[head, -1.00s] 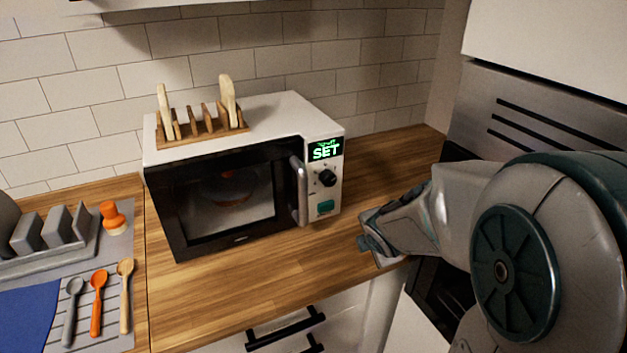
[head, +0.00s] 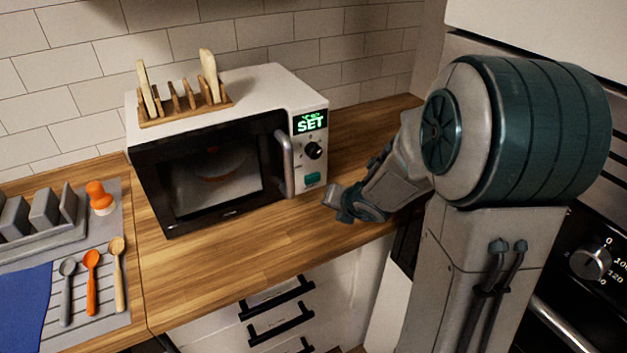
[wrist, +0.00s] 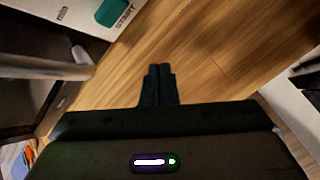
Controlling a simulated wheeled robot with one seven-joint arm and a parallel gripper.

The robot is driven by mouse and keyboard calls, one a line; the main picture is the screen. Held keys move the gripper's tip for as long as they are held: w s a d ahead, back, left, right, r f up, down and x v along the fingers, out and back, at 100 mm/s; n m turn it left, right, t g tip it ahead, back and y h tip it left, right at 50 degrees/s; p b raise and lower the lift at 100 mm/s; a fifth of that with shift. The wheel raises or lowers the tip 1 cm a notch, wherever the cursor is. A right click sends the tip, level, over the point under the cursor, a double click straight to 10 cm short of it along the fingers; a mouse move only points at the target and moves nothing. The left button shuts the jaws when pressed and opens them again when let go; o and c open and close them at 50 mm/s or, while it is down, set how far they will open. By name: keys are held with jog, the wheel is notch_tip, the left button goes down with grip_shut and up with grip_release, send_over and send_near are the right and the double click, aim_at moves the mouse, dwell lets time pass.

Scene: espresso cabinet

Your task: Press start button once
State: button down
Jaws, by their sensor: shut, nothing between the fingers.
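The microwave (head: 150,150) stands on the wooden counter with its dark door closed and a display reading SET. Its teal start button (head: 313,179) is low on the white panel, under a black knob (head: 313,150). In the wrist view the button (wrist: 113,12) is at the top edge, with START printed beside it. My gripper (head: 330,201) is in front of and a little right of the panel, low over the counter. In the wrist view its fingers (wrist: 160,70) are together and empty, apart from the button.
The metal door handle (head: 285,163) sticks out left of the panel and shows close by in the wrist view (wrist: 45,66). A wooden rack (head: 186,108) stands on top of the microwave. Spoons (head: 91,285) lie at the left. An oven is at the right.

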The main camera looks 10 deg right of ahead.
aim_at(314, 182)
jog(key=shift+w+a, duration=0.4)
jog(key=shift+w, duration=0.85)
jog(key=shift+w+a, duration=0.45)
jog(key=shift+w, duration=0.8)
jog(key=shift+w+a, duration=0.4)
jog(key=shift+w, duration=0.85)
jog(key=shift+w, duration=0.15)
jog(key=shift+w+a, duration=0.1)
jog(key=shift+w, duration=0.15)
jog(key=shift+w+a, duration=0.25)
jog(key=shift+w, duration=0.55)
jog(key=shift+s, duration=0.1)
jog(key=shift+s+d, duration=0.2)
jog(key=shift+s, duration=0.35)
jog(key=shift+s+d, duration=0.15)
jog(key=shift+s, duration=0.4)
jog(key=shift+s+d, duration=0.25)
jog(key=shift+s, duration=0.55)
jog(key=shift+s+d, duration=0.3)
jog(key=shift+s, duration=0.5)
jog(key=shift+s+d, duration=0.25)
jog(key=shift+s, duration=0.55)
